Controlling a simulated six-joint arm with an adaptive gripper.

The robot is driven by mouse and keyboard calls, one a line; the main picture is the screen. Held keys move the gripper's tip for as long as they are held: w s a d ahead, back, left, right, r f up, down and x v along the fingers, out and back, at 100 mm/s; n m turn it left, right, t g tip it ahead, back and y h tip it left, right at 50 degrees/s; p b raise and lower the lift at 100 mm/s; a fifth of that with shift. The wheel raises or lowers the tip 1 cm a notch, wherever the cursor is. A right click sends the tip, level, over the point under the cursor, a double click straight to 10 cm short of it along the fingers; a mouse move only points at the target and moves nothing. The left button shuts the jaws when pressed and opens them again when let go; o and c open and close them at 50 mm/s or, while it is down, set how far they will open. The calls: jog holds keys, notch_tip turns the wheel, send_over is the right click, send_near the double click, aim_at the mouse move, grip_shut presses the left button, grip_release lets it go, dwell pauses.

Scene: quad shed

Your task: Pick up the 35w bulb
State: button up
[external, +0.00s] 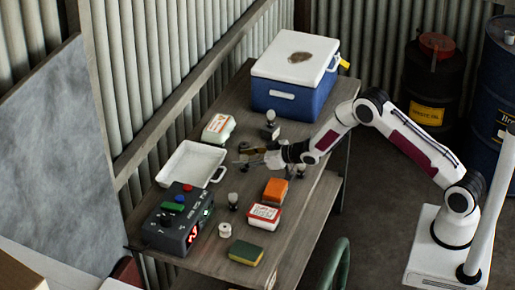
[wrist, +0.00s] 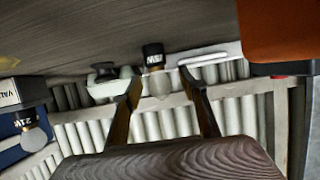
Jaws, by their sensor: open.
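In the wrist view, which is upside down, a bulb with a black base and pale label (wrist: 153,56) lies between and beyond my fingertips. Its label seems to read 35W, but it is small. My gripper (wrist: 162,84) is open and empty, its two fingers spread either side of this bulb. Another bulb (wrist: 30,130) stands at the left of the wrist view. Bulbs also show behind my gripper (external: 270,116) and in front of it (external: 233,201).
The table (external: 300,215) also holds a blue cooler (external: 290,99), a white tray (external: 169,163), a box with buttons and red digits (external: 172,228), an orange block (external: 275,191), a red-white box (external: 263,217), a sponge (external: 246,252) and a spool (external: 225,230). A corrugated wall stands behind.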

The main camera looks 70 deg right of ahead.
aim_at(244, 154)
jog(key=c, duration=1.2)
jog(key=shift+r, duration=0.1)
jog(key=shift+r, duration=4.95)
